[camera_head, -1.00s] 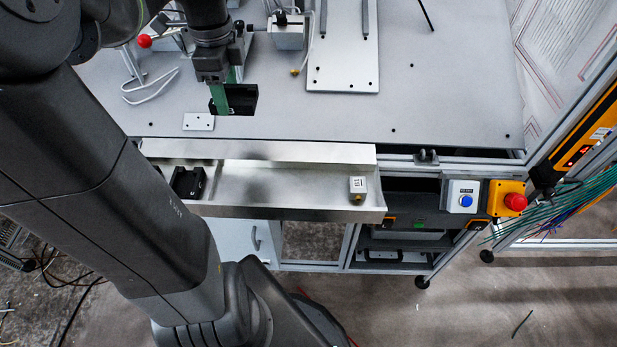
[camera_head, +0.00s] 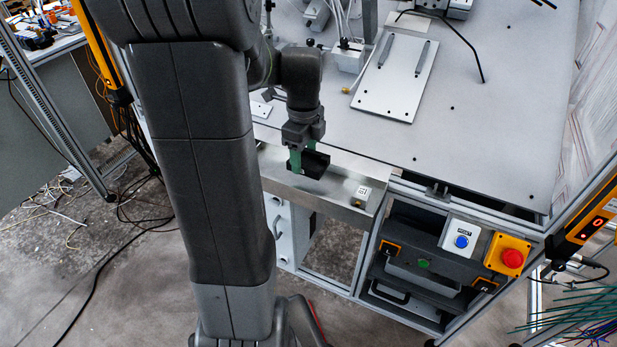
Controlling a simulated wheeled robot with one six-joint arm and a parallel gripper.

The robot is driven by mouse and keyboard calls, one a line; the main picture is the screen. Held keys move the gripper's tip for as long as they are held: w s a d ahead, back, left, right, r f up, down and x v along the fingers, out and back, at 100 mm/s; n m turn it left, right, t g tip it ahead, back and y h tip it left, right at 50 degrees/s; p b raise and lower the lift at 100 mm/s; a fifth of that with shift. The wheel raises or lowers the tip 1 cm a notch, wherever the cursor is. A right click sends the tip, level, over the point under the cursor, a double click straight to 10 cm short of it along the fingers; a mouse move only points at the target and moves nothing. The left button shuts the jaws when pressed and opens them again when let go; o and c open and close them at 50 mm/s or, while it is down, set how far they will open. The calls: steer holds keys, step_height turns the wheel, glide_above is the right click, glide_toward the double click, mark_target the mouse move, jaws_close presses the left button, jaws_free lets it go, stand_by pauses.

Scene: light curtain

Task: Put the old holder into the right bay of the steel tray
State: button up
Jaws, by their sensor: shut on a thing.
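My gripper (camera_head: 303,158), with green fingers, is shut on a black block-like holder (camera_head: 317,165). It holds the holder over the long steel tray (camera_head: 343,208), left of a small white-topped block (camera_head: 361,192) near the tray's right end. I cannot tell how high the holder is above the tray floor. My arm, gripper and the holder hide the left part of the tray and the divider between the bays.
The grey table (camera_head: 450,125) lies behind the tray. A white plate (camera_head: 397,76) with two dark bars is on it. A reset box (camera_head: 460,240) and a red stop button (camera_head: 511,258) sit right of the tray.

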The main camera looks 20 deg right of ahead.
mark_target(304, 182)
steer(key=shift+f, duration=2.8)
steer(key=shift+f, duration=0.2)
steer(key=o, duration=1.1)
steer(key=shift+c, duration=0.2)
steer(key=shift+r, duration=0.1)
step_height(304, 182, up, 12)
steer(key=shift+r, duration=0.15)
